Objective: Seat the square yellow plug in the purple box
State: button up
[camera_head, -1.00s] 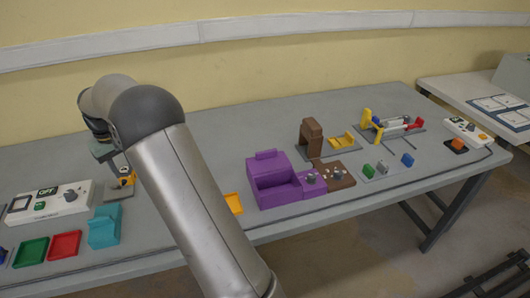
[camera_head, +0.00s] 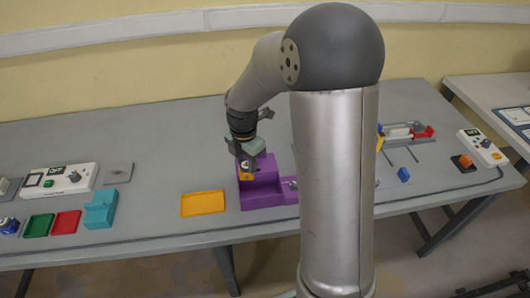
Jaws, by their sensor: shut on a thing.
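The purple box (camera_head: 262,200) stands near the middle of the table, left of my large arm link, which hides its right side. My gripper (camera_head: 246,168) points down over the left back part of the box. It is shut on the yellow plug (camera_head: 247,177), of which only a small part shows below the fingers. The plug overlaps the box in the picture. I cannot tell whether it is above the box, touching it or inside it.
A yellow tray (camera_head: 202,204) lies left of the purple box. A teal holder (camera_head: 101,209), a red tray (camera_head: 66,222) and a green tray (camera_head: 38,225) are farther left. A grey plate (camera_head: 118,173) lies behind them. A blue block (camera_head: 404,174) is right of my arm.

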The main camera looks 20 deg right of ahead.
jog(key=shift+s+d+n, duration=0.15)
jog(key=shift+s+n, duration=0.5)
jog(key=shift+n, duration=0.15)
jog(key=shift+f, duration=0.15)
notch_tip(320, 180, down, 10)
jog(key=b, duration=0.8)
jog(key=shift+f+b, duration=0.25)
jog(key=shift+b, duration=0.05)
jog(key=shift+f, duration=0.1)
dwell(0.4)
jog(key=o, duration=1.1)
jog(key=shift+o, duration=0.2)
jog(key=shift+o, duration=1)
